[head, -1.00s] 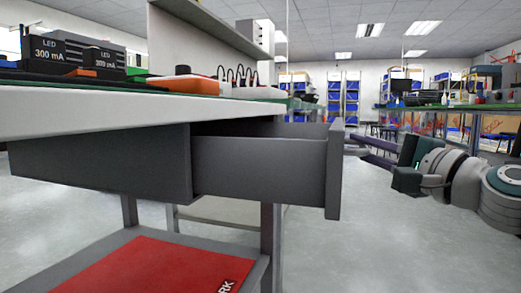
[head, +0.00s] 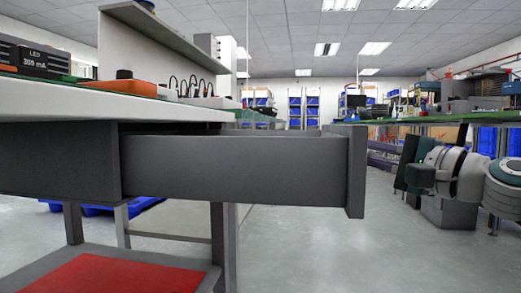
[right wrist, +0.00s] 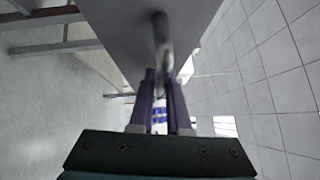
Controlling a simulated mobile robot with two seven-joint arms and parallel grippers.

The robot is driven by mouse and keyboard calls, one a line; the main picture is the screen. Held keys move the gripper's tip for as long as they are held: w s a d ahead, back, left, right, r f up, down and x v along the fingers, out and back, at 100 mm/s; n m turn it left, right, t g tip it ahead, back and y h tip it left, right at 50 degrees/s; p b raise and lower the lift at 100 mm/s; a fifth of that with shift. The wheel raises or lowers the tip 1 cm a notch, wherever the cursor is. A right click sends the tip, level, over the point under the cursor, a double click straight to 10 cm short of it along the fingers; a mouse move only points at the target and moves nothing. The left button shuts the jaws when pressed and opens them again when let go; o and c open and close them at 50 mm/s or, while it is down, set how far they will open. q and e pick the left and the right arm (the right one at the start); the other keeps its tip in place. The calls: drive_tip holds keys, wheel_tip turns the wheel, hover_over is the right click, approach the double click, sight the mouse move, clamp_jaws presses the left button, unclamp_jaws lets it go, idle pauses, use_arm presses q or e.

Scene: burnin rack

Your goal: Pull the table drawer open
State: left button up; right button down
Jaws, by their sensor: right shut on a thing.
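The grey table drawer (head: 235,170) stands well out of its housing (head: 60,162) under the workbench, its front panel (head: 355,170) at the right end. My right gripper (head: 385,160) is at the outer side of that panel, its fingertips partly hidden behind the panel's edge. In the right wrist view its two purple fingers (right wrist: 160,88) are closed on the drawer handle (right wrist: 162,35), a dark bar before the grey drawer front (right wrist: 120,40). My left gripper does not show.
The workbench top (head: 100,108) carries LED boxes (head: 38,58) and an orange device (head: 122,88). A lower shelf with a red mat (head: 95,275) is below. Another green-topped bench (head: 440,120) stands at the right. The floor (head: 320,255) before the drawer is clear.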

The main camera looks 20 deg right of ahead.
drive_tip(key=c, duration=0.9)
unclamp_jaws()
drive_tip(key=p+v, duration=0.1)
drive_tip(key=v, duration=0.9)
drive_tip(key=shift+p, duration=0.3)
